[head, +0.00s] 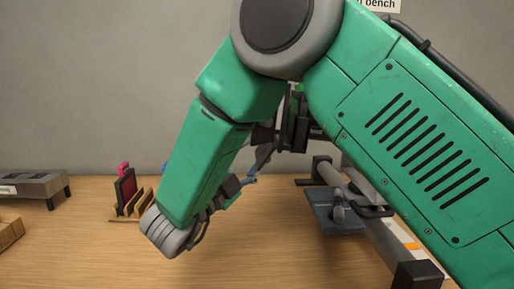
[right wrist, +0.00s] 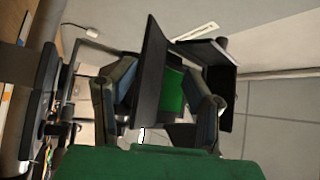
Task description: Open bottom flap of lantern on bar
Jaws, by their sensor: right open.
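The lantern (head: 298,125) is a dark body with black flaps behind my right arm, above the bar (head: 385,235); the arm covers much of it. In the right wrist view, a black flap (right wrist: 152,65) stands edge-on in front of a green face (right wrist: 172,92), and another black flap (right wrist: 218,62) shows to its right. I cannot tell for sure which is the bottom flap. My right gripper (head: 262,160) is open by the lantern; its fingers (right wrist: 160,85) stand on either side of the nearer flap, and contact is unclear. My left gripper is out of view.
A blue-grey plate with a knob (head: 335,213) is on the bar. A small rack with dark and red panels (head: 125,190) and a grey box (head: 35,186) stand on the wooden bench (head: 100,260) at left.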

